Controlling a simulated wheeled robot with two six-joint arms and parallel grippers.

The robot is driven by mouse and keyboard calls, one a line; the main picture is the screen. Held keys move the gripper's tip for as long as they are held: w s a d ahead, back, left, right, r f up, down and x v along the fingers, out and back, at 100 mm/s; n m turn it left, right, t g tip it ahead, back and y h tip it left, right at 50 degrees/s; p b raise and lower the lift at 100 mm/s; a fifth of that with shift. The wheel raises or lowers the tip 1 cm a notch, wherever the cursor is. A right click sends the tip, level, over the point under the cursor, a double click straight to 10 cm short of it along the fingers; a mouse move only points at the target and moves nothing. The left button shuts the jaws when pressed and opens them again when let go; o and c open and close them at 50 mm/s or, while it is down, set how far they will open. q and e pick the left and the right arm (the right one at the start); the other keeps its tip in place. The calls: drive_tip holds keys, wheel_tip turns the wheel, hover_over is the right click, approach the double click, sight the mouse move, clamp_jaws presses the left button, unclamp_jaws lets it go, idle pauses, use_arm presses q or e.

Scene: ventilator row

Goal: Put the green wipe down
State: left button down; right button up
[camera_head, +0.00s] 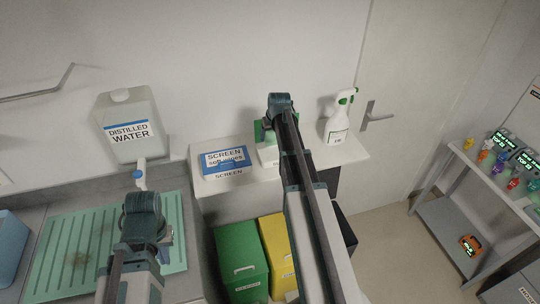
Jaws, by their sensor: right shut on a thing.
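My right gripper (268,125) is over the white shelf (312,156), mostly hidden behind its own wrist. A green patch (259,131) shows at its left side, and I take it to be the green wipe, held in the jaws. A white block-like thing (267,157) is just below it on the shelf. Whether the wipe touches the block or the shelf is hidden by my arm. My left gripper (145,212) is low over the green ribbed mat (65,245); its fingers are hidden by the wrist.
A blue-and-white screen wipes pack (224,158) lies left on the shelf, and a spray bottle (339,118) stands right. A distilled water jug (127,128) with a tap stands behind my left arm. Green (240,258) and yellow (277,245) bins are below. A side trolley (450,222) is at right.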

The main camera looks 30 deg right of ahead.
drive_tip(key=b, duration=0.5)
hover_over(270, 156)
drive_tip(key=s, duration=0.1)
wheel_tip(270, 156, down, 6)
drive_tip(key=shift+a+r, duration=0.1)
drive_tip(key=shift+a, duration=0.05)
wheel_tip(270, 156, down, 4)
drive_tip(key=b, duration=0.3)
drive_tip(key=shift+r, duration=0.25)
drive_tip(key=shift+s, duration=0.1)
drive_tip(key=shift+f+b, duration=0.25)
drive_tip(key=shift+b, duration=0.3)
drive_tip(key=o, duration=0.9)
drive_tip(key=shift+r, duration=0.1)
drive_tip(key=shift+r, duration=0.1)
